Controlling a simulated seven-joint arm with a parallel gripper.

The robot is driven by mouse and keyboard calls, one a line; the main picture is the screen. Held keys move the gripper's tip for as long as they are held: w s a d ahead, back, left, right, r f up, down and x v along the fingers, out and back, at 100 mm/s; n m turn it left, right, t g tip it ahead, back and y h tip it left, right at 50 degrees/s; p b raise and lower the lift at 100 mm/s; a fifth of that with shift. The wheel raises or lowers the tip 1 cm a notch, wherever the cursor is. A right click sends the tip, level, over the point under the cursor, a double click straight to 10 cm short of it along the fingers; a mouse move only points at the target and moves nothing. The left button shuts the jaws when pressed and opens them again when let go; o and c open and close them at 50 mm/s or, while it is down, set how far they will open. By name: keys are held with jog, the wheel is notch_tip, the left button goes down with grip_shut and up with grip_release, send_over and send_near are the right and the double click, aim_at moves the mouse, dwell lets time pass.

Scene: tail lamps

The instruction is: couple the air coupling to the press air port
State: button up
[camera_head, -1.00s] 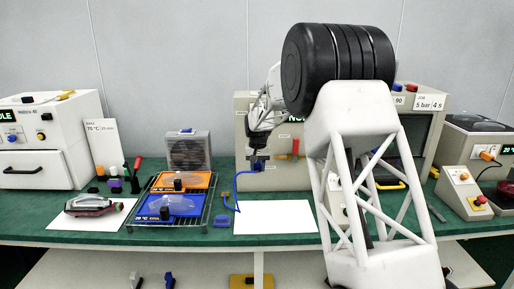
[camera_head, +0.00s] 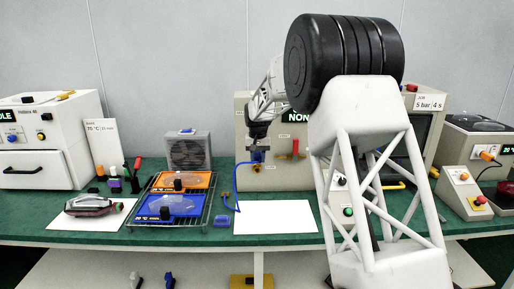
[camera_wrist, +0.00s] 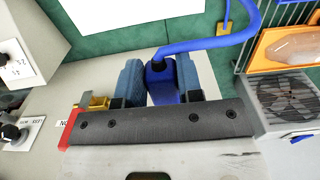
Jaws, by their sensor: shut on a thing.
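My gripper (camera_head: 258,148) is in front of the left part of the beige press (camera_head: 275,180). In the wrist view my gripper (camera_wrist: 160,80) is shut on the blue air coupling (camera_wrist: 162,85), held between two blue-grey finger pads. A blue hose (camera_wrist: 205,46) runs from the coupling. In the head view the coupling (camera_head: 258,156) is small, and its hose (camera_head: 237,180) hangs to the left. A small yellow ring (camera_head: 257,168) on the press front, just below the coupling, looks like the air port. Whether the two touch, I cannot tell.
A red lever (camera_head: 295,148) is on the press front, right of my gripper. A grey fan box (camera_head: 188,151) and a wire rack (camera_head: 167,222) with orange and blue trays stand left. A white sheet (camera_head: 275,217) lies in front of the press, its surface clear.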

jog(key=shift+r, duration=1.05)
jog(key=shift+w, duration=2.55)
dwell(1.8)
jog(key=o, duration=1.1)
jog(key=shift+r, duration=0.1)
notch_tip(320, 180, up, 7)
jog(key=shift+r, duration=0.35)
jog(key=shift+s, duration=0.1)
dwell(0.5)
